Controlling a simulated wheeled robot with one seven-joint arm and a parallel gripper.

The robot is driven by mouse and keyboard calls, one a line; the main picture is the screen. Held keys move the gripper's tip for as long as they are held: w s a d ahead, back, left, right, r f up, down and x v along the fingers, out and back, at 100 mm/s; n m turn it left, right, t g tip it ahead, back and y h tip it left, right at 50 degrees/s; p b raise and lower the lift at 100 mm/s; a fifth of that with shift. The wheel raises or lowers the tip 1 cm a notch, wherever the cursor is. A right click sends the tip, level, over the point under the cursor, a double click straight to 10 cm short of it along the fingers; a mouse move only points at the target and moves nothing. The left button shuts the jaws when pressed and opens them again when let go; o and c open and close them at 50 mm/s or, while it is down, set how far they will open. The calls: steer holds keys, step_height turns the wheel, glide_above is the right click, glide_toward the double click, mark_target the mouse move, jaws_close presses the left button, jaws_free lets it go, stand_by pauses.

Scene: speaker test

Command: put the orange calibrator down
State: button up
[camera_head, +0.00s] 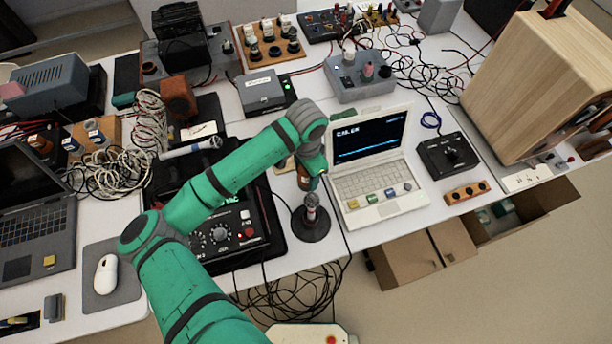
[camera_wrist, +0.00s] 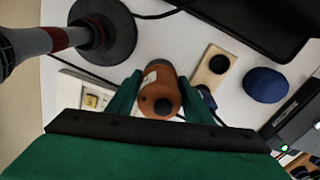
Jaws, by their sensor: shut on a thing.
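The orange calibrator (camera_wrist: 162,78), a short orange-brown cylinder with a pale label and a dark round end, sits between the two green fingers of my gripper (camera_wrist: 160,96) in the wrist view. The gripper is shut on it. In the head view my gripper (camera_head: 309,176) is at the table's middle, left of the white laptop and just behind the microphone stand; the calibrator (camera_head: 303,180) shows there only in part, the arm hiding the rest. I cannot tell whether its underside touches the white table (camera_wrist: 185,35).
A microphone on a round black stand (camera_head: 312,225) is close in front. The open white laptop (camera_head: 380,188) is on the right, and a black knobbed device (camera_head: 222,236) on the left. A wooden strip with a black knob (camera_wrist: 213,68) and a blue dome (camera_wrist: 265,84) are near the gripper.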

steer(key=shift+a+f, duration=0.15)
steer(key=shift+f, duration=0.6)
steer(key=o, duration=1.4)
steer(key=shift+f, duration=0.1)
steer(key=shift+s, duration=0.1)
steer(key=shift+r, duration=0.4)
step_height(320, 180, up, 12)
steer(key=shift+f, duration=0.25)
